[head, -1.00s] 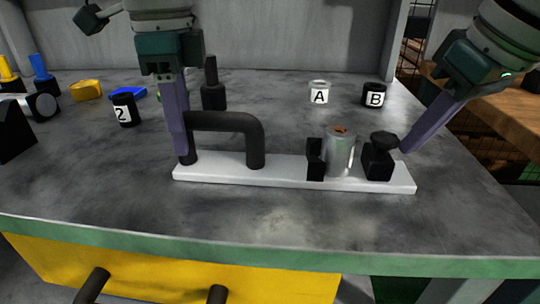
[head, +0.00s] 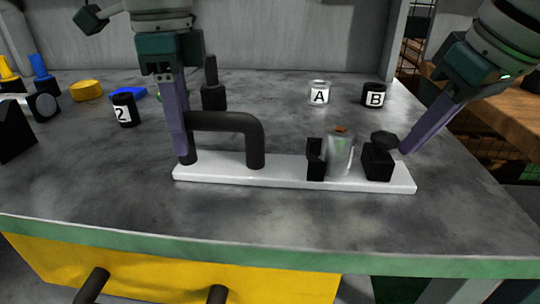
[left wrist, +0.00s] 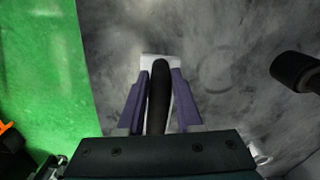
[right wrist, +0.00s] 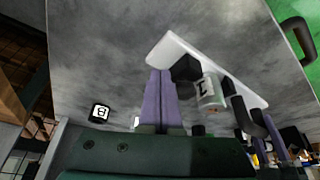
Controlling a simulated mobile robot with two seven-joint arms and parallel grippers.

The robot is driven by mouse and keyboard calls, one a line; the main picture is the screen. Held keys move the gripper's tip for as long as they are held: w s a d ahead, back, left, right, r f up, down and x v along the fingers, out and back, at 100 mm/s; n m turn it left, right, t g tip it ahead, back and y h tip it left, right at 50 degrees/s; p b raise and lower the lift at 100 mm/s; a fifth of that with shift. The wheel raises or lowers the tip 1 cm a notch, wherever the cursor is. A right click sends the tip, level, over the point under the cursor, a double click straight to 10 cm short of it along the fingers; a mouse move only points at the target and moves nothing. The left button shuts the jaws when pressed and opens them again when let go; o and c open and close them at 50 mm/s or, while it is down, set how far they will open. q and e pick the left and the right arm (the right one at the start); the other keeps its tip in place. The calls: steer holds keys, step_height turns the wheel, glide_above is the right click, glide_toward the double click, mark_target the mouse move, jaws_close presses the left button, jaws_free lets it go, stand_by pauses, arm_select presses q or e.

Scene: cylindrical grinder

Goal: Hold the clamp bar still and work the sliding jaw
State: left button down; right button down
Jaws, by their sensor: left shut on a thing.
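The clamp bar is a long white plate (head: 285,172) with a black arched handle (head: 228,122) at its left end. My left gripper (head: 187,155) is shut on the handle's left leg; its fingers flank the handle in the left wrist view (left wrist: 158,95). At the plate's right end, a black fixed jaw (head: 315,160) and the black sliding jaw (head: 377,163) stand either side of a metal cylinder (head: 340,155). The sliding jaw carries a dark knob (head: 384,140). My right gripper (head: 405,148) has its fingers together, tips beside the sliding jaw; contact is unclear.
Behind stand a black post (head: 213,90), a container marked 2 (head: 125,110), and containers marked A (head: 319,93) and B (head: 374,95). The grey worktop in front of the plate is clear.

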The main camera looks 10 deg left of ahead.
mark_target(378, 134)
steer(key=shift+f, duration=1.35)
stand_by(0.5)
steer(key=shift+r, duration=1.75)
arm_select(q)
steer(key=shift+d, duration=0.2)
arm_select(e)
steer(key=shift+a+r, duration=0.1)
steer(key=shift+a, duration=2.2)
steer(key=shift+r, duration=0.1)
arm_select(q)
steer(key=shift+a, duration=0.1)
arm_select(e)
steer(key=shift+r, duration=0.8)
arm_select(q)
steer(key=shift+a, duration=0.1)
arm_select(e)
steer(key=shift+d+r, duration=0.2)
steer(key=shift+r, duration=0.65)
steer(key=shift+d+r, duration=0.2)
steer(key=shift+r, duration=0.6)
steer(key=shift+d+r, duration=0.2)
steer(key=shift+r, duration=0.65)
